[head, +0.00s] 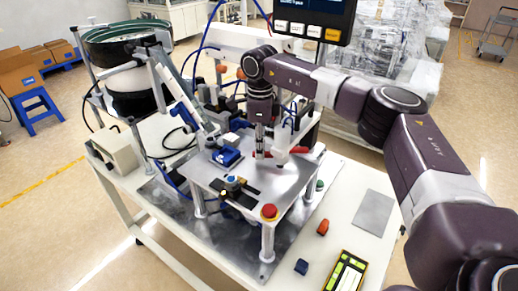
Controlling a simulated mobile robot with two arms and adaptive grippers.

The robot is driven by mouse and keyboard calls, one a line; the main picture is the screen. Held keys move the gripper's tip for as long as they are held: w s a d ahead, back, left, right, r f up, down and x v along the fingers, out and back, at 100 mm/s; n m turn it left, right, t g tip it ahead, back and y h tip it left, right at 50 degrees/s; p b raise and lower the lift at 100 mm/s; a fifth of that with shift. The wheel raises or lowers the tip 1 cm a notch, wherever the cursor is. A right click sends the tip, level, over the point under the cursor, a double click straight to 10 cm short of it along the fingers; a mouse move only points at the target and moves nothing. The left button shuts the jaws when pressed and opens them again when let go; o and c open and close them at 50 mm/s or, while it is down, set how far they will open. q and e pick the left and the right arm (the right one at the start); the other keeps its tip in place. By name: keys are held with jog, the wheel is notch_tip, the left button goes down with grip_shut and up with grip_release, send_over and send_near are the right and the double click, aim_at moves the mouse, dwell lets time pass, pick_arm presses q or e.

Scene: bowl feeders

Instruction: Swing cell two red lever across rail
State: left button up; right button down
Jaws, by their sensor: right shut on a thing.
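The red lever (299,150) shows on the raised metal plate (238,180) of the cell, beside a white upright block. My right gripper (262,150) points down at the lever's left part and is shut on it; the exact contact is small and partly hidden by the fingers. A red bit also shows just left of the fingertips. The rail cannot be made out clearly under the gripper. My left gripper is not in view.
A blue block (227,157) sits left of the gripper. A red mushroom button (269,211) stands at the plate's front corner. A bowl feeder (130,75) stands back left. A monitor (312,17) hangs behind my right arm. The front table holds several loose things.

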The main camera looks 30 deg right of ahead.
jog(key=n, duration=0.1)
jog(key=s+n, duration=0.1)
jog(key=n, duration=0.1)
jog(key=shift+s+a+b, duration=0.2)
jog(key=shift+a+b, duration=0.1)
jog(key=shift+s+a+n, duration=0.1)
jog(key=shift+s+n, duration=0.3)
jog(key=shift+n, duration=0.3)
jog(key=shift+s+n+b, duration=0.45)
jog(key=shift+n, duration=0.45)
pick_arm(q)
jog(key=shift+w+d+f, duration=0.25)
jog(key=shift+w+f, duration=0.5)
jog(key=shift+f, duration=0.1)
pick_arm(e)
jog(key=shift+s+n, duration=0.25)
jog(key=shift+n, duration=0.25)
jog(key=shift+r, duration=0.1)
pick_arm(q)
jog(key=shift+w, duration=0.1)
pick_arm(e)
jog(key=c, duration=1.8)
grip_release()
jog(key=shift+s, duration=0.1)
jog(key=shift+c, duration=0.2)
